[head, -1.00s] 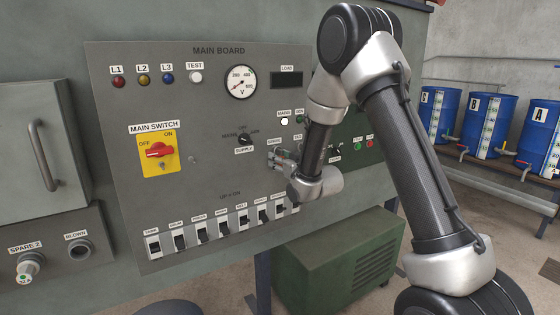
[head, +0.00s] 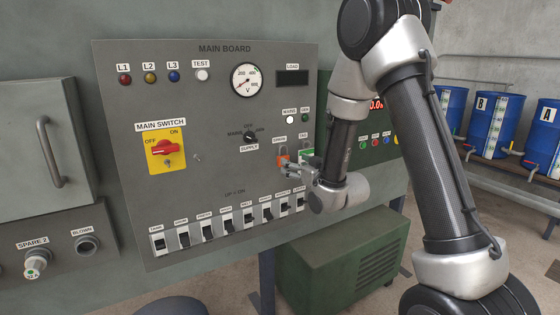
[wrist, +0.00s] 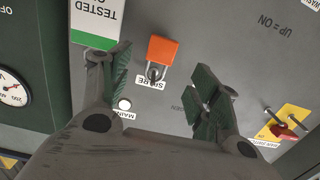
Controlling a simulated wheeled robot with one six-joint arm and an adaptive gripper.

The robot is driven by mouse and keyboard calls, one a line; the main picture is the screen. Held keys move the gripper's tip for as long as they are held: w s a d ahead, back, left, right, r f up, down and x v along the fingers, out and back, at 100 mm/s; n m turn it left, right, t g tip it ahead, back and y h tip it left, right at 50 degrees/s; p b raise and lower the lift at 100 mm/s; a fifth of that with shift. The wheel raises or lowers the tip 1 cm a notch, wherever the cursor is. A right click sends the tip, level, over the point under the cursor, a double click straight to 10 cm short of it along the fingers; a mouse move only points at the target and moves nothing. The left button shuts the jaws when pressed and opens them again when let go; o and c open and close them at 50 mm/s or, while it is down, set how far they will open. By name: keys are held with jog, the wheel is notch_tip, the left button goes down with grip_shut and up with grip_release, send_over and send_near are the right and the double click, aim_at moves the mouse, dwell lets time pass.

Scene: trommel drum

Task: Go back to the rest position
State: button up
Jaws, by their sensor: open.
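My gripper (head: 296,171) is in front of the lower right of the main board (head: 215,160). In the wrist view its two fingers (wrist: 160,72) are spread wide with nothing held between them. An orange padlock (wrist: 162,50) hangs on the board by the SPARE label, in the gap between the fingers as seen there. In the head view the orange padlock (head: 283,159) shows just beyond the fingers. Whether any finger touches the board cannot be told. A white and green TESTED tag (wrist: 97,22) hangs beside the padlock, partly behind one finger.
A row of rocker switches (head: 226,222) runs below the gripper. The red main switch (head: 165,149) is to its left. A green cabinet (head: 340,260) stands below the arm. Blue drums (head: 495,122) stand on a rack at the right. Floor shows between the cabinet and rack.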

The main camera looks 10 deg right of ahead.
jog(key=s+d+f+g+h, duration=0.45)
jog(key=s+f+g, duration=0.6)
jog(key=f, duration=0.35)
jog(key=s+d+r+m, duration=0.1)
jog(key=s+d+r, duration=0.2)
jog(key=s+r, duration=0.4)
jog(key=s+d+r+m+g, duration=0.1)
jog(key=s+d+r, duration=0.1)
jog(key=s+r, duration=0.6)
jog(key=s+d+r+m, duration=0.1)
jog(key=s+d+r, duration=0.2)
jog(key=s+r, duration=0.4)
jog(key=shift+s+d+r+m+h, duration=0.35)
jog(key=shift+s+r+h, duration=0.1)
jog(key=shift+s, duration=2.75)
jog(key=shift+g, duration=0.35)
